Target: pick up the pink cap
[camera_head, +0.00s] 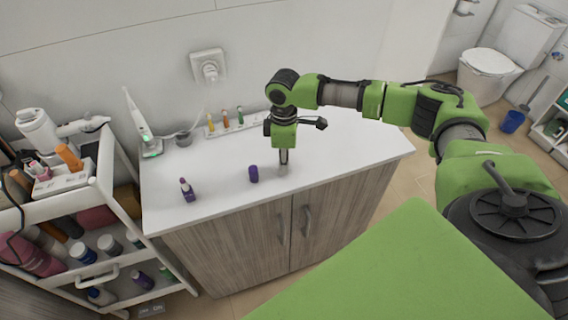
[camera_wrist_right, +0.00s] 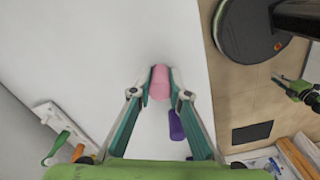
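The pink cap (camera_wrist_right: 160,84) stands on the white counter and shows in the right wrist view between the two fingertips of my right gripper (camera_wrist_right: 161,88). The fingers lean inward and their tips press against its two sides. In the head view my right gripper (camera_head: 283,160) points straight down at the counter near its front edge, with the cap mostly hidden at the fingertips. A purple cap (camera_head: 253,173) stands just left of it; it also shows in the wrist view (camera_wrist_right: 176,125). A green and black part (camera_wrist_right: 300,90) at the wrist view's right edge looks like my left gripper, too small to read.
A purple bottle (camera_head: 187,190) stands on the counter's left part. A tray with several colored tubes (camera_head: 225,121) lies along the wall. A loaded white cart (camera_head: 90,215) stands at the left. The counter's (camera_head: 340,150) right side is clear.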

